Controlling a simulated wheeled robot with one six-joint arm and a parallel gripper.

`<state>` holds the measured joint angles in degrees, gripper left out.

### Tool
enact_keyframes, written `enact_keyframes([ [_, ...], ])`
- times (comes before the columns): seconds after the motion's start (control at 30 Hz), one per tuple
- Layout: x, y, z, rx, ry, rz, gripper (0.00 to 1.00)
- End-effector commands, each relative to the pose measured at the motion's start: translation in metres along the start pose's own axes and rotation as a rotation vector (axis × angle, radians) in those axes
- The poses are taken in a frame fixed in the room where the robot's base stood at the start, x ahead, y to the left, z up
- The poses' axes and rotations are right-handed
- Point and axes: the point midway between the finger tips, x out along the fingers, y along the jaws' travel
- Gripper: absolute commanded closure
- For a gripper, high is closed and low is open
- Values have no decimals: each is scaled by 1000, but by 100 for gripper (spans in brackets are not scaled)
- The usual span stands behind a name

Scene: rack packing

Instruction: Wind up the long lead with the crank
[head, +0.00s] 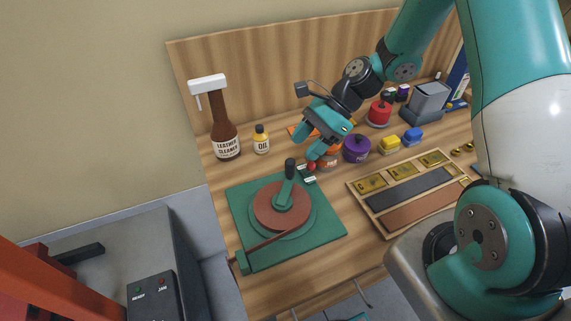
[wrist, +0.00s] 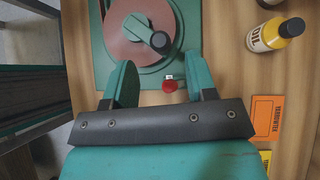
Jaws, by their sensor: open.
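The winder is a green square base plate (head: 240,213) on the bench with a round reddish-brown coil or drum (head: 268,218) on it. A green crank arm (head: 286,192) lies across the top, with an upright dark knob (head: 290,168) at its far end. A thin brown strip, seemingly the lead (head: 270,241), runs from the disc toward a green block (head: 245,262) at the plate's front left corner. My gripper (head: 312,152) is open and empty behind and right of the knob. In the wrist view the knob (wrist: 160,41) shows beyond my parted fingers (wrist: 160,85).
A small red-tipped part (wrist: 169,85) sits at the plate's edge, seen between my fingers. A leather cleaner bottle (head: 226,130), an oil bottle (head: 261,139) and a purple pot (head: 356,149) stand behind the plate. A wooden tray (head: 352,187) lies to its right.

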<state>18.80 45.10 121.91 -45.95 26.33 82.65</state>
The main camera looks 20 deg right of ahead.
Motion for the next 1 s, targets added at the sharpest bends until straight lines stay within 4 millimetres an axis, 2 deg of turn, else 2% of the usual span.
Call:
enact_keyframes([
  [0.1,27,1,2,0,-2,7,48],
  [0.33,65,0,1,-1,0,3,48],
  [0.5,77,0,0,-2,1,1,48],
  [0.8,79,0,0,-2,1,-1,48],
  [1.0,79,0,0,-2,0,-1,94],
])
